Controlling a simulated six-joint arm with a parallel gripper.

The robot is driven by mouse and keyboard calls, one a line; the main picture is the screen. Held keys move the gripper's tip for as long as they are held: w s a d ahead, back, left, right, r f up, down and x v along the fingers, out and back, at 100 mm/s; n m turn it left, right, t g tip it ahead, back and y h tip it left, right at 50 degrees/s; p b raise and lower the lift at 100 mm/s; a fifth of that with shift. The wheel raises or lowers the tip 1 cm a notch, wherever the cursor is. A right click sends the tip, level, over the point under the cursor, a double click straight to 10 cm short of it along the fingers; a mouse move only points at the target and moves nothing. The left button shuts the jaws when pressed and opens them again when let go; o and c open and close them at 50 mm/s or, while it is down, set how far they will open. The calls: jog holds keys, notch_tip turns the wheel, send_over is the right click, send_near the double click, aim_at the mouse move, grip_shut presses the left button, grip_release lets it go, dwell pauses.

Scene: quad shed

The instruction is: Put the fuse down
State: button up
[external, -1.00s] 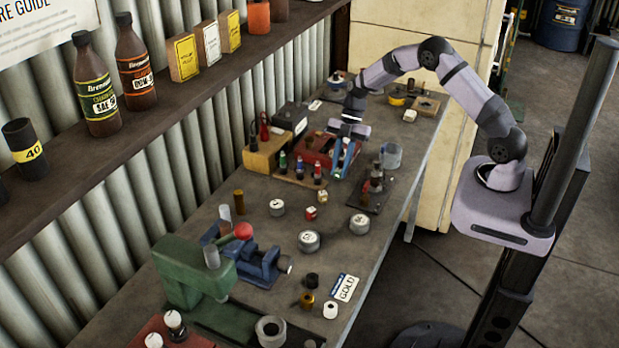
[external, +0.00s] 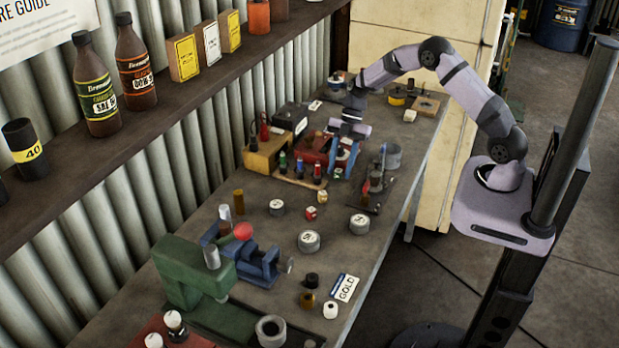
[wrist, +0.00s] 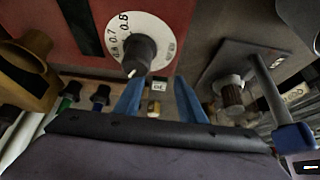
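My gripper (external: 342,158) is low over the far part of the bench, at the front right of a red box. In the wrist view its two blue fingers (wrist: 158,98) stand apart. A small pale piece (wrist: 158,86) and a small block or tag with dark marks (wrist: 154,108) show in the gap, with space on both sides. I cannot tell which of these, if either, is the fuse. The red box (wrist: 165,12) has a white numbered dial with a black knob (wrist: 139,53), just beyond the fingertips.
Coloured small-handled items (external: 300,170) stand in a wooden rack left of my gripper. A dark plate with a ribbed knob (wrist: 232,95) lies to the right, near a grey cup (external: 391,156). A blue vise (external: 262,264) and green press (external: 190,275) stand nearer the camera.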

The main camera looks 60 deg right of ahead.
jog(key=b+v, duration=0.3)
jog(key=v, duration=0.8)
jog(key=shift+d+r, duration=0.2)
jog(key=shift+r, duration=0.15)
jog(key=shift+a, duration=0.1)
jog(key=s+a+r+m+t+h+p, duration=0.1)
jog(key=s+a+r+m+h, duration=0.1)
jog(key=s+a+m, duration=0.3)
jog(key=s+a+r+m+h, duration=0.2)
jog(key=s+m+h, duration=0.1)
jog(key=s+m, duration=0.35)
jog(key=s+a+f+m+g+h+b, duration=0.1)
jog(key=s+f+m, duration=0.5)
jog(key=s+f, duration=0.4)
jog(key=s, duration=0.3)
jog(key=shift+m, duration=0.25)
dwell(3.7)
